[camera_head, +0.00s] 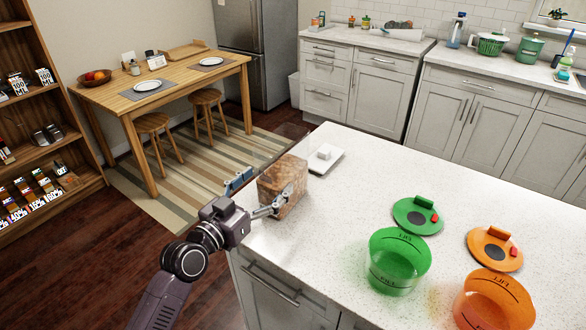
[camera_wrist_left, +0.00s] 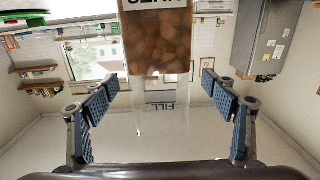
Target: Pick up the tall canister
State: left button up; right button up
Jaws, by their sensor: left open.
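The tall canister (camera_head: 284,184) stands on the near left corner of the white counter. It is a clear box with brown contents in its lower part and an empty, see-through upper part. My left gripper (camera_head: 257,192) is at its left side, with one finger towards the far side and one across the near face. In the left wrist view the canister (camera_wrist_left: 157,45) appears between the lines of the open fingers (camera_wrist_left: 160,88), with gaps on both sides. Whether the pads touch it cannot be told. My right gripper is not in view.
A small white tray (camera_head: 335,164) with a white block (camera_head: 324,151) is just right of the canister. Green (camera_head: 398,262) and orange (camera_head: 494,303) containers stand further right, their lids (camera_head: 418,215) (camera_head: 495,249) lying behind them. The counter between is clear.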

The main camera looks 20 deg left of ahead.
pick_arm(q)
jog(key=shift+w+d, duration=0.1)
jog(key=shift+w, duration=0.3)
jog(key=shift+w+r, duration=0.1)
jog(key=shift+w, duration=0.2)
jog(key=shift+w+d+r+p, duration=0.1)
jog(key=shift+w+d+p, duration=0.15)
jog(key=shift+w+p, duration=0.2)
jog(key=shift+w+d, duration=0.15)
jog(key=shift+w, duration=0.25)
jog(key=x, duration=0.2)
jog(key=p+x, duration=0.1)
jog(key=x, duration=0.1)
jog(key=shift+w+f, duration=0.1)
jog(key=shift+f, duration=0.3)
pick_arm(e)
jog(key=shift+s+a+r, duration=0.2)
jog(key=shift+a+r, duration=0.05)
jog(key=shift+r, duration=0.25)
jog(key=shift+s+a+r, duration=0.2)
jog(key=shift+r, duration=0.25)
pick_arm(q)
jog(key=shift+c, duration=0.6)
